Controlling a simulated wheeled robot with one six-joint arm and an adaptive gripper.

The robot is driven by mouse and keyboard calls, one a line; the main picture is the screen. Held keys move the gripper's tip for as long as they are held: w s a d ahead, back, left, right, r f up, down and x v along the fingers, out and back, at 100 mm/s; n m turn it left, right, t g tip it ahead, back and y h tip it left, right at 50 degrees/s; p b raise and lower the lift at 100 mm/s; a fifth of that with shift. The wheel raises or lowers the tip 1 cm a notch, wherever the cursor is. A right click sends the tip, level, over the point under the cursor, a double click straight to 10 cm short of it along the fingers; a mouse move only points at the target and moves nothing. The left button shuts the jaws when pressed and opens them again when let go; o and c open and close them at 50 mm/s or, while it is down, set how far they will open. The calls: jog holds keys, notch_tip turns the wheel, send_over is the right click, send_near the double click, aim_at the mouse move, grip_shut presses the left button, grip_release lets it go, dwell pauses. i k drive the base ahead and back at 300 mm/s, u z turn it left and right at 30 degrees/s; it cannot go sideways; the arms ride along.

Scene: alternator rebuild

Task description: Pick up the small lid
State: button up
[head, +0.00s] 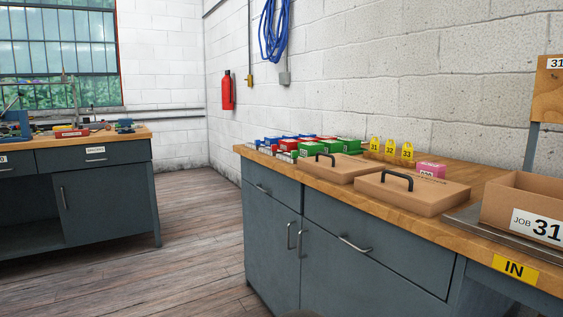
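Two flat tan cardboard lids with black bar handles lie on the wooden bench top. The left lid (345,173) is farther back and looks smaller, though it is also farther from me. The right lid (425,198) is nearer and looks larger, with partly legible dark print on its top. I cannot tell for certain from size alone which is the small lid. Both lie flat, handles up, a small gap apart. My gripper is not in view.
The bench (290,178) has grey drawers and doors. Red, green and blue boxes (305,146), yellow numbered tags (391,151) and a pink box (431,168) stand behind the lids. A JOB 31 carton (512,207) stands right. Floor (185,240) is clear left.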

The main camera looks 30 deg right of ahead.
aim_at(340, 169)
jog(key=u, duration=0.2)
jog(key=i, duration=0.7)
jog(key=z, duration=0.65)
jog(key=i, duration=0.7)
jog(key=z, duration=0.7)
